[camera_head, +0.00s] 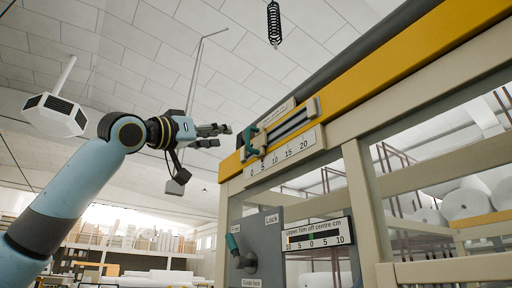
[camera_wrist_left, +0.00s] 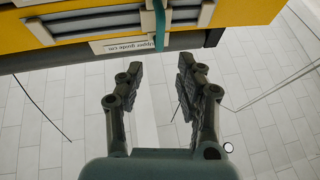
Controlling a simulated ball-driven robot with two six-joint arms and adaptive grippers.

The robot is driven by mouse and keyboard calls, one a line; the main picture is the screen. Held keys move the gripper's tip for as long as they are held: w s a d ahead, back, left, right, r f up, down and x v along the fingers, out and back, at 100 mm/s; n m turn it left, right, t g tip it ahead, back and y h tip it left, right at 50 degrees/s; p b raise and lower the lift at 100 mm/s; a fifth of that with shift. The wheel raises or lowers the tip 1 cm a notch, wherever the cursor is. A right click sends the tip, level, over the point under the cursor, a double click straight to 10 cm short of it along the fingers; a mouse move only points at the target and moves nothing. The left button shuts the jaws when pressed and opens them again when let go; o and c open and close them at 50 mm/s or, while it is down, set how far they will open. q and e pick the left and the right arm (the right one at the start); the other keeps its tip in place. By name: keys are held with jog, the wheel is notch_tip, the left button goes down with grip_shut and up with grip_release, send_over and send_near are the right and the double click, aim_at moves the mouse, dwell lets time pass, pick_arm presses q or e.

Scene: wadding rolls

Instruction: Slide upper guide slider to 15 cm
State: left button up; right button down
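The upper guide slider has a teal handle (camera_head: 250,140) at the left end of its rail (camera_head: 290,124), above the low end of the scale (camera_head: 285,153) marked 0 to 20. The exact reading is too small to tell. In the left wrist view the teal handle (camera_wrist_left: 159,24) crosses the rail, beside an upside-down "Upper guide cm" label (camera_wrist_left: 125,45). My left gripper (camera_head: 223,136) is open and empty, left of the handle and apart from it. Its two spread fingers (camera_wrist_left: 162,72) point toward the handle in the left wrist view. My right gripper is not in view.
The rail sits on a yellow beam (camera_head: 370,75) of the machine frame. Below it are a grey panel (camera_head: 262,230) with a teal lock lever (camera_head: 233,245) and an off-centre film scale (camera_head: 318,238). A black coiled cable (camera_head: 274,22) hangs above. Open air surrounds my left gripper.

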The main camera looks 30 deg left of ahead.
aim_at(247, 147)
pick_arm(q)
jog(key=p+x, duration=0.6)
jog(key=x, duration=0.5)
jog(key=shift+w+p, duration=0.1)
jog(key=shift+p, duration=0.3)
grip_shut()
